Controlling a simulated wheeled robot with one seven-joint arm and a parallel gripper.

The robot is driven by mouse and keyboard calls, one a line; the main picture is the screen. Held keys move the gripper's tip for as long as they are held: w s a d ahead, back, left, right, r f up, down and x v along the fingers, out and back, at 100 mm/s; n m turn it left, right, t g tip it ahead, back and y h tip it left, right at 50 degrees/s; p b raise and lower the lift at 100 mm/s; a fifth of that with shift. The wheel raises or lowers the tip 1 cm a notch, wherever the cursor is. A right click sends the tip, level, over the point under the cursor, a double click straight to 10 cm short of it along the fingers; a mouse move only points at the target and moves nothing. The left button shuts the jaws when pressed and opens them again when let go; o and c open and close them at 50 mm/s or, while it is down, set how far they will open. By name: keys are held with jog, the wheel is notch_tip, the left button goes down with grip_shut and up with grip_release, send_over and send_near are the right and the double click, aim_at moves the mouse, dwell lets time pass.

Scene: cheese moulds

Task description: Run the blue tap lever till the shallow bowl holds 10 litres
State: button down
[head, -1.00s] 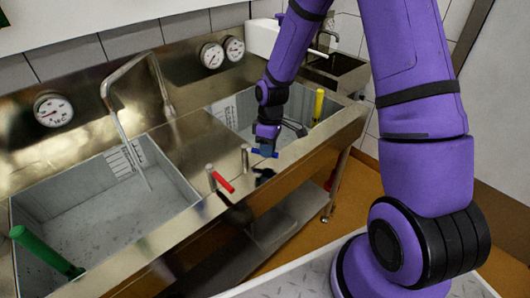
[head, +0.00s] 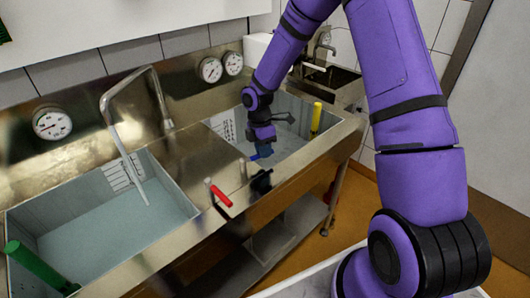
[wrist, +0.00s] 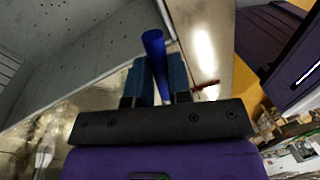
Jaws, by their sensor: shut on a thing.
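My gripper (head: 264,148) is shut on the lever; in the wrist view the blue lever (wrist: 154,48) stands between the two fingers. The left basin (head: 185,190) has a bent spout (head: 125,115) over it, a marked scale (head: 122,172) on its wall and a smooth bluish surface like water. The right basin (head: 290,145) also has a scale (head: 224,125); its level is unclear. I cannot tell which one is the shallow bowl.
A red lever (head: 221,196) sits left of my gripper on the same rim. A green pipe (head: 38,266) stands in the left basin and a yellow one (head: 316,116) in the right. Round dials (head: 52,124) are on the back panel.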

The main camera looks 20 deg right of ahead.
jog(key=shift+w+n, duration=0.3)
jog(key=shift+a, duration=0.1)
jog(key=c, duration=1.1)
grip_release()
jog(key=shift+o, duration=0.2)
notch_tip(320, 180, up, 11)
jog(key=w, duration=0.2)
jog(key=shift+a+f, duration=0.15)
